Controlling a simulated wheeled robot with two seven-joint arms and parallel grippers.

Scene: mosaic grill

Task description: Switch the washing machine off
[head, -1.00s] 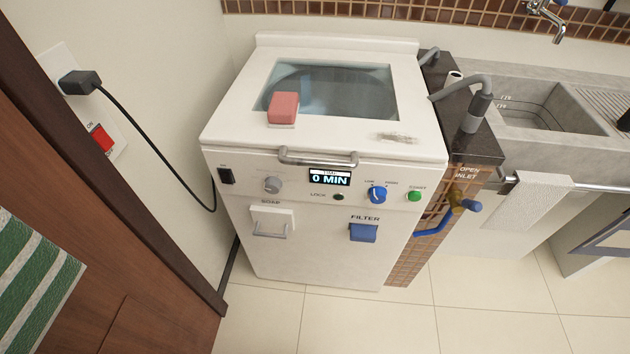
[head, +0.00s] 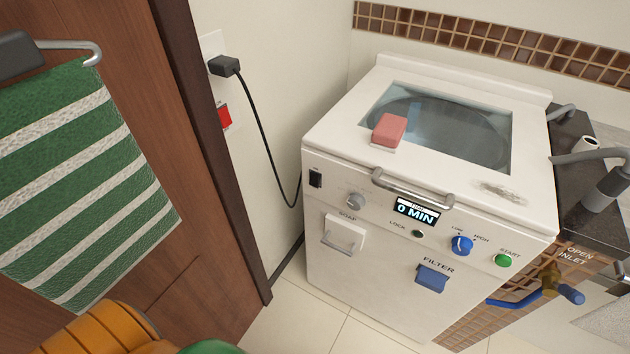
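The white washing machine (head: 345,255) stands against the back wall, right of the door frame. Its display (head: 416,212) reads 0 MIN. A small black rocker switch (head: 316,178) is at the upper left of its front; its position is too small to tell. A grey knob (head: 356,202), a blue knob (head: 461,245) and a green START button (head: 503,261) are on the same panel. The glass lid looks closed. A red wall switch (head: 224,117) sits below a black plug (head: 224,65) in a wall socket. Neither gripper is in view.
A striped green towel (head: 90,180) hangs on the brown wooden door (head: 195,280) at left. A pink block (head: 389,129) lies on the lid. A black cable (head: 268,150) runs down between wall and machine. A blue-handled valve (head: 570,293) is at right. Tiled floor (head: 350,338) is clear in front.

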